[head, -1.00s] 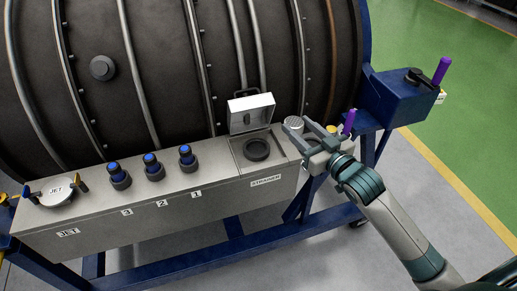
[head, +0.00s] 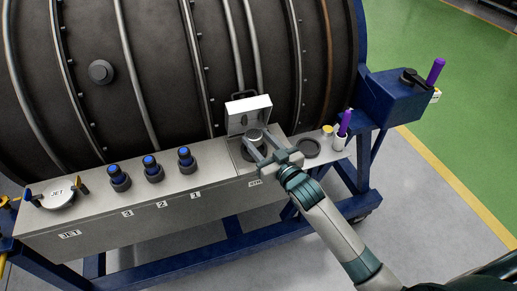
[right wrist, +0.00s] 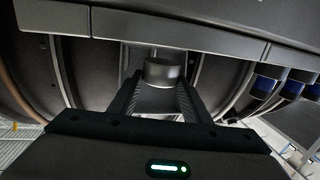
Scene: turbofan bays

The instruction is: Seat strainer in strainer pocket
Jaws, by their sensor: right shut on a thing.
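The strainer (head: 254,134), a small grey cylinder, is between the fingertips of my right gripper (head: 258,139), which is shut on it. It also shows between the fingers in the right wrist view (right wrist: 162,70). It is over the strainer pocket in the top of the grey box, in front of the raised white lid (head: 250,112). The fingers and strainer hide most of the pocket, so I cannot tell whether the strainer is above it or partly in it. My left gripper is not in view.
A dark ring (head: 307,148) lies on the box's right end, near a white cup (head: 340,141) with a purple-handled tool. Several blue-topped plugs (head: 153,169) and the JET cap (head: 60,194) are to the left. The dark engine casing (head: 150,60) rises behind.

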